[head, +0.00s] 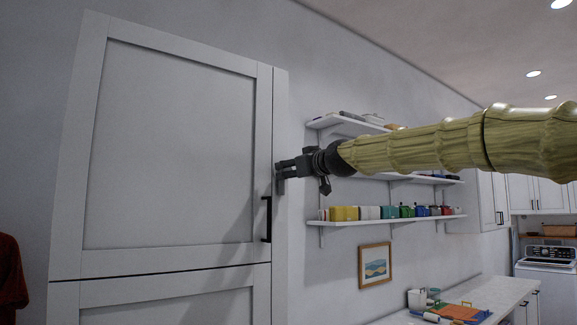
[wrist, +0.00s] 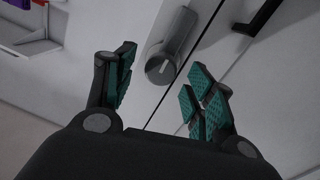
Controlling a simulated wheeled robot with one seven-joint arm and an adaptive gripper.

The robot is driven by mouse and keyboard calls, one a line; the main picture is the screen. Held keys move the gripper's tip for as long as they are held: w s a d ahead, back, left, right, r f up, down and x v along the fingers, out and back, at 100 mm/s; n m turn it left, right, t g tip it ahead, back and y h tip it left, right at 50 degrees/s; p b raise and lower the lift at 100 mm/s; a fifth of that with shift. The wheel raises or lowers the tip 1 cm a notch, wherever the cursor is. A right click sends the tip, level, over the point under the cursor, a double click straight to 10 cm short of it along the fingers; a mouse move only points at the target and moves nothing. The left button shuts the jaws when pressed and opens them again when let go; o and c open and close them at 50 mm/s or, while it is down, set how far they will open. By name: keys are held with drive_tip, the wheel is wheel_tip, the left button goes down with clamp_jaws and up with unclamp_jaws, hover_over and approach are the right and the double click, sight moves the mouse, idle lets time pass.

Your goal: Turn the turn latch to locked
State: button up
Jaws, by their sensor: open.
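The turn latch (wrist: 162,68) shows in the wrist view as a grey round knob with a light line on its face, mounted on a grey elongated body. It sits on the white cabinet near a door seam. My gripper (wrist: 160,88) is open, with one teal-padded finger to the left of the latch and the other to its lower right. The knob lies just beyond and between the fingertips, and I cannot tell whether they touch it. In the head view my gripper (head: 281,172) is at the right edge of the tall cabinet door (head: 180,145), and the latch cannot be made out there.
A black bar handle (head: 267,220) is on the door just below my gripper; it also shows in the wrist view (wrist: 262,16). Wall shelves (head: 390,220) with several colored containers stand to the right. A counter (head: 480,290) and a washer (head: 545,275) are farther right.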

drive_tip(key=shift+p+x, duration=0.35)
drive_tip(key=shift+x, duration=0.7)
clamp_jaws()
